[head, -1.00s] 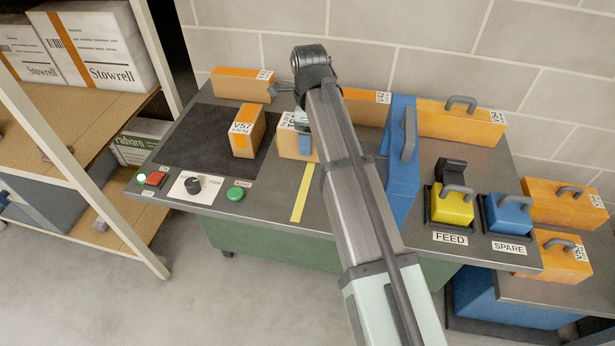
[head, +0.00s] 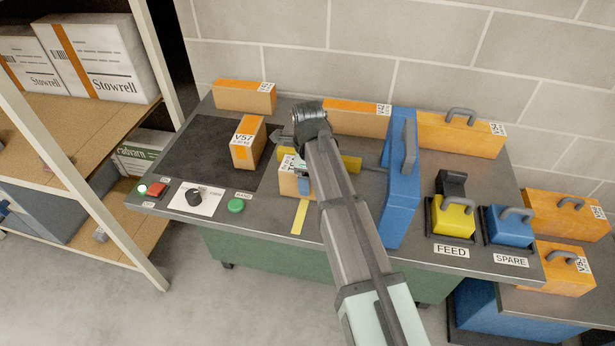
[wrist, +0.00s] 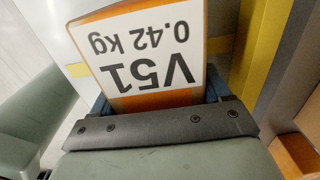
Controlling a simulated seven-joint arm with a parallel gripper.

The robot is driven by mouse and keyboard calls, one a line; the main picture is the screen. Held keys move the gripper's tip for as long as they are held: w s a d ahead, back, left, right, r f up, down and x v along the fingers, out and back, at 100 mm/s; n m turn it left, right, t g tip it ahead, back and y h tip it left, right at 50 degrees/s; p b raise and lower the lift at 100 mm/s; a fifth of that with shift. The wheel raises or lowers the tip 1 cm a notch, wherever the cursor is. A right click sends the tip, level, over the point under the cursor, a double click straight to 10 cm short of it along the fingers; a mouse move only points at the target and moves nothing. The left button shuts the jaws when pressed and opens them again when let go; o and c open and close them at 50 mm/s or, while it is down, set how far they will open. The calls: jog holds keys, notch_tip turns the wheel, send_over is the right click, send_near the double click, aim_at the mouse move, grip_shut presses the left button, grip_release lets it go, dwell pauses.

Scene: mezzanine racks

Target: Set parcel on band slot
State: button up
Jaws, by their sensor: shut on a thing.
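My gripper (head: 303,182) is shut on a small cardboard parcel (head: 287,185). In the wrist view the held parcel (wrist: 140,50) shows a white label, upside down, reading V51 0.42 kg, with orange below it. The parcel is right of the dark band area (head: 195,140), over the grey bench top. I cannot tell whether it touches the bench. Parcel V57 (head: 241,155) stands on the right part of the dark area. The wrist and arm hide part of the bench behind the held parcel.
Orange-topped parcels stand along the back, one at left (head: 243,100) and one in the middle (head: 350,122). A tall blue panel (head: 403,180) with a handle stands right of my arm. The left of the dark area is clear.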

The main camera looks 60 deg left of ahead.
jog(key=shift+f, duration=0.3)
jog(key=o, duration=1.4)
jog(key=shift+c, duration=0.2)
notch_tip(320, 180, up, 12)
jog(key=shift+r, duration=0.15)
jog(key=shift+r, duration=0.1)
notch_tip(320, 180, up, 8)
dwell(0.6)
dwell(0.4)
